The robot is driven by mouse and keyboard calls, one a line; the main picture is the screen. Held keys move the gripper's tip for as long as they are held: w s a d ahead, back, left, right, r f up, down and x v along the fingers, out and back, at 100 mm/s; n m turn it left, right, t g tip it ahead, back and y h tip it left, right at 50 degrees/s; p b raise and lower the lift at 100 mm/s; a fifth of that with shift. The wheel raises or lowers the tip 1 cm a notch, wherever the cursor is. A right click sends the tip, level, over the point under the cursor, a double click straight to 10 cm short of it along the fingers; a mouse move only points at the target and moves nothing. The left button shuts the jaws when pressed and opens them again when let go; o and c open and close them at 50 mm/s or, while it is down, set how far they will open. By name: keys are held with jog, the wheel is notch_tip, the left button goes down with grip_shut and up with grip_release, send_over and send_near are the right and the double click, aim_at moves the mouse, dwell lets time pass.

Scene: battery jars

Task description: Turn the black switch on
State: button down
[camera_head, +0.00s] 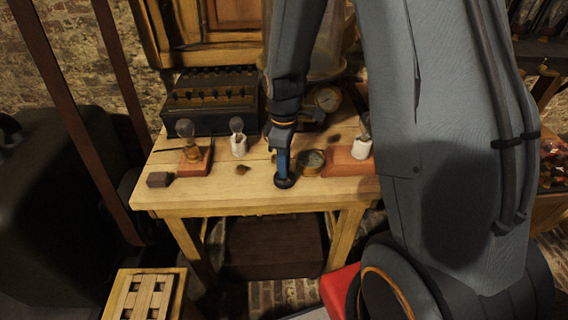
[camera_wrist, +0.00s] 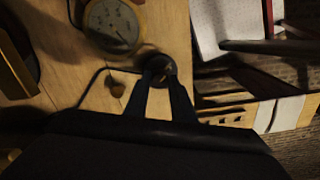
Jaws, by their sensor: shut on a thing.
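The black switch (camera_head: 285,183) is a small round black piece at the front edge of the wooden table, right at my fingertips. In the wrist view the switch (camera_wrist: 160,63) shows as a dark disc between the tips of my fingers. My gripper (camera_head: 283,168) points down, and its fingers close in on the switch; in the wrist view my gripper (camera_wrist: 160,76) is shut on it. The fingers hide part of the switch, and its lever position cannot be made out.
A brass dial gauge (camera_head: 311,161) sits close to the right of my gripper. Bulbs on a red base (camera_head: 195,163) and a white holder (camera_head: 238,147) stand left. A small dark block (camera_head: 159,180) lies front left. A black box (camera_head: 211,112) stands behind.

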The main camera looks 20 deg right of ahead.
jog(key=m+p, duration=0.1)
jog(key=m, duration=0.3)
jog(key=shift+r, duration=0.1)
jog(key=m+p, duration=0.1)
jog(key=m, duration=0.3)
jog(key=shift+m, duration=0.3)
jog(key=m+p, duration=0.1)
jog(key=m, duration=0.3)
jog(key=shift+w+m, duration=0.1)
jog(key=shift+m, duration=2.2)
jog(key=c, duration=1.5)
grip_release()
jog(key=shift+d, duration=0.1)
jog(key=shift+r, duration=0.1)
jog(key=shift+r+b, duration=0.7)
jog(key=shift+r, duration=3.1)
